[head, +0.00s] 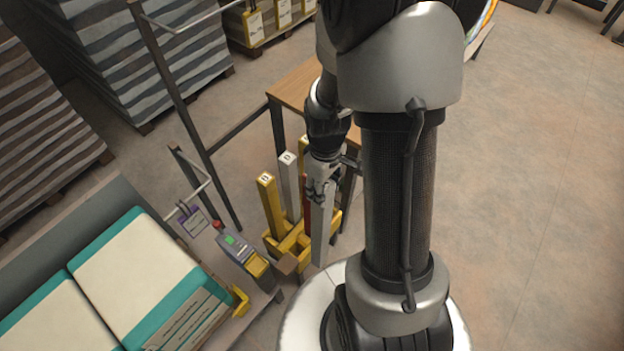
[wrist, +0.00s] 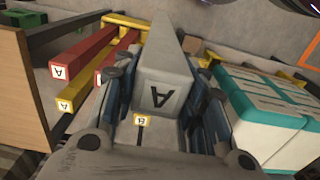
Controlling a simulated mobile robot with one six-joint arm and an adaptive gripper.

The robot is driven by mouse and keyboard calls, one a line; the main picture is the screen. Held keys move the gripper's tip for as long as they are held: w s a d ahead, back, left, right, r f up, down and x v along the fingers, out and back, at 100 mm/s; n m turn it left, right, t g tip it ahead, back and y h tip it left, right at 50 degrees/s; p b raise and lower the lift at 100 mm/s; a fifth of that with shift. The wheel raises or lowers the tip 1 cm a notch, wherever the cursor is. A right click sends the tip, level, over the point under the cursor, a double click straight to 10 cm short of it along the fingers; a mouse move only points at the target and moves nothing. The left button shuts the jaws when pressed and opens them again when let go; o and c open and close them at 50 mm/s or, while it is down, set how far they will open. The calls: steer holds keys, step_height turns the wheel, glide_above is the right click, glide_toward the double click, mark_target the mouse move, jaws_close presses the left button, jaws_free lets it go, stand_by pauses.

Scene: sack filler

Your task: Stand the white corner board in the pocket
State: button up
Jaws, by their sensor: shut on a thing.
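My gripper (head: 322,182) is shut on a white corner board (head: 321,235). The board hangs close to upright below the fingers, beside the yellow rack (head: 332,222), in front of it in the head view. In the wrist view the white board (wrist: 163,92) lies between the fingers (wrist: 165,70), its end marked A towards the camera. Another white board (head: 290,180) and a yellow board (head: 270,205) stand in the rack. The wrist view shows a red board (wrist: 85,58) and a yellow one (wrist: 82,88). The held board's lower end and any empty pocket are not clear.
A wooden table (head: 290,88) stands behind the rack. A grey device with a green screen (head: 235,243) stands left of it, near teal-and-cream sacks (head: 133,265). A dark metal frame (head: 180,105) rises at the back left. The floor (head: 545,180) at right is open.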

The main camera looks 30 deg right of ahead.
steer(key=s+d, duration=0.2)
steer(key=s, duration=0.4)
steer(key=shift+d, duration=0.15)
steer(key=shift+s, duration=0.1)
